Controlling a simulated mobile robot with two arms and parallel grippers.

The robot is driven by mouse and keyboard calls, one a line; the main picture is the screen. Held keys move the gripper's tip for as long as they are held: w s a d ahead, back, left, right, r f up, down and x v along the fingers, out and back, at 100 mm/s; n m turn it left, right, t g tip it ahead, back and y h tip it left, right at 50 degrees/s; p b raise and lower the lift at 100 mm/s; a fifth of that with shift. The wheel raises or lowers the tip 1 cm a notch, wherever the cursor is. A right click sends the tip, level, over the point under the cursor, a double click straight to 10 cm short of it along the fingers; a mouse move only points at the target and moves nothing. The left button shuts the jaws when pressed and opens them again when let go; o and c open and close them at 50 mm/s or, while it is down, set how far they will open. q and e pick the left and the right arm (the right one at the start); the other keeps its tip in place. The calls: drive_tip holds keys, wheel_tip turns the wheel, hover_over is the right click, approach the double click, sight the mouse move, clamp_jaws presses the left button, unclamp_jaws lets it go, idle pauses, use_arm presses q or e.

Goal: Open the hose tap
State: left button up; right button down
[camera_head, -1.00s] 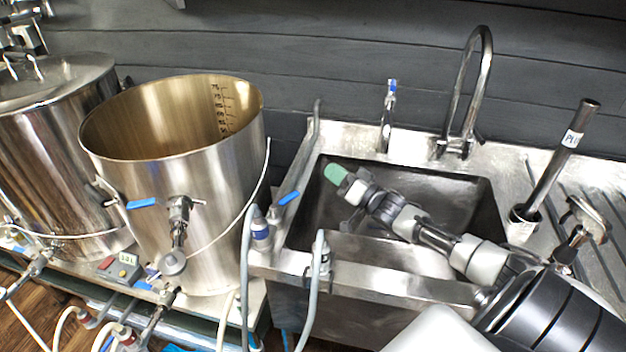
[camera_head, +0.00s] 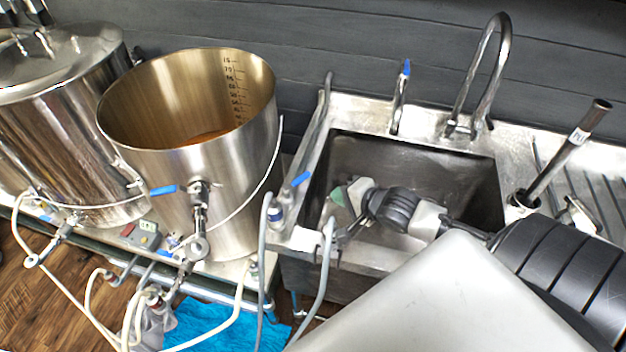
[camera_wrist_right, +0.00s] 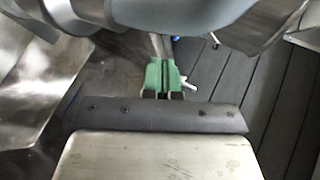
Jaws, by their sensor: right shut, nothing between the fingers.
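A small valve with a blue lever (camera_head: 301,179) sits on the hose fittings at the sink's left rim; this looks like the hose tap. The lever slants up to the right. A second slim tap (camera_head: 399,100) with a blue tip stands upright at the sink's back. My right gripper (camera_head: 338,196) has green fingertips. It is over the left part of the sink, just right of the blue lever and apart from it. In the wrist view its green fingers (camera_wrist_right: 163,77) are together and empty, with a bit of blue (camera_wrist_right: 176,38) beyond them. My left gripper is out of view.
The steel sink (camera_head: 460,165) has a tall curved faucet (camera_head: 487,75) behind it. Grey hoses (camera_head: 263,260) hang at its left front corner. A large open kettle (camera_head: 230,170) with a blue-handled valve (camera_head: 163,190) stands left. An upright pipe (camera_head: 565,155) stands right.

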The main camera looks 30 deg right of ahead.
sight(301, 179)
drive_tip(key=w+r+p+x, duration=0.1)
drive_tip(key=x, duration=0.8)
drive_tip(key=shift+w+a+r, duration=0.2)
drive_tip(key=shift+a+r, duration=0.05)
drive_tip(key=shift+r, duration=0.05)
